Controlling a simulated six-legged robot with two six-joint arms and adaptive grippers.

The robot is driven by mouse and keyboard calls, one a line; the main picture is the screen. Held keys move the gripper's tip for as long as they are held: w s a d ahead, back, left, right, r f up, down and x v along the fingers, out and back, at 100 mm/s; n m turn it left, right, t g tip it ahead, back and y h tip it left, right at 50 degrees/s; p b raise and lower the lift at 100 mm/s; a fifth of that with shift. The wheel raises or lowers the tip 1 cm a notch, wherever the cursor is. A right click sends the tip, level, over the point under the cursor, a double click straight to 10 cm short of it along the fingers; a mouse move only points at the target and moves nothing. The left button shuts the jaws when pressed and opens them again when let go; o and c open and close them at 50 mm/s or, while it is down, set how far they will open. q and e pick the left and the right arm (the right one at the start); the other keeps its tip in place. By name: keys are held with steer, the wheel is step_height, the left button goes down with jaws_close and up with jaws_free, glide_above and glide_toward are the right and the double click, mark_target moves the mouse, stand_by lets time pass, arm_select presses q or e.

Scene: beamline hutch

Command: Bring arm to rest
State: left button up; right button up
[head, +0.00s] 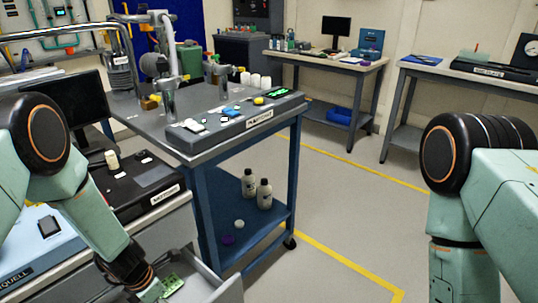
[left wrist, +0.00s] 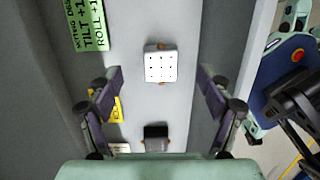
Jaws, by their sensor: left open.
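My left arm reaches down at the lower left of the head view. Its gripper (left wrist: 158,84) is open and empty in the left wrist view, its fingers spread either side above an open drawer (head: 208,285). A white block with black dots (left wrist: 160,66) lies in the drawer between and beyond the fingers, with no visible contact. A dark block (left wrist: 156,137) lies nearer the palm. My right arm is bent at the right edge of the head view; its gripper is out of view.
A green label (left wrist: 88,22) lies in the drawer. A blue cart (head: 240,130) with instruments on top and bottles (head: 264,194) below stands beyond the drawer. A monitor (head: 75,103) is at left. Workbenches (head: 330,60) line the back. The floor (head: 345,215) between cart and right arm is clear.

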arm_select(q)
steer(key=f+b, duration=0.1)
steer(key=f, duration=0.2)
steer(key=f+b, duration=0.2)
steer(key=f, duration=0.1)
steer(key=w+d+f+b, duration=0.1)
steer(key=f+b, duration=0.1)
steer(key=f, duration=0.1)
steer(key=shift+d+f, duration=0.1)
step_height(320, 180, up, 28)
steer(key=m+p, duration=0.2)
steer(key=p, duration=1.5)
steer(key=shift+s+m, duration=0.3)
steer(key=shift+s, duration=0.05)
steer(key=shift+r, duration=0.2)
steer(key=shift+s+g, duration=0.15)
steer(key=shift+g, duration=0.15)
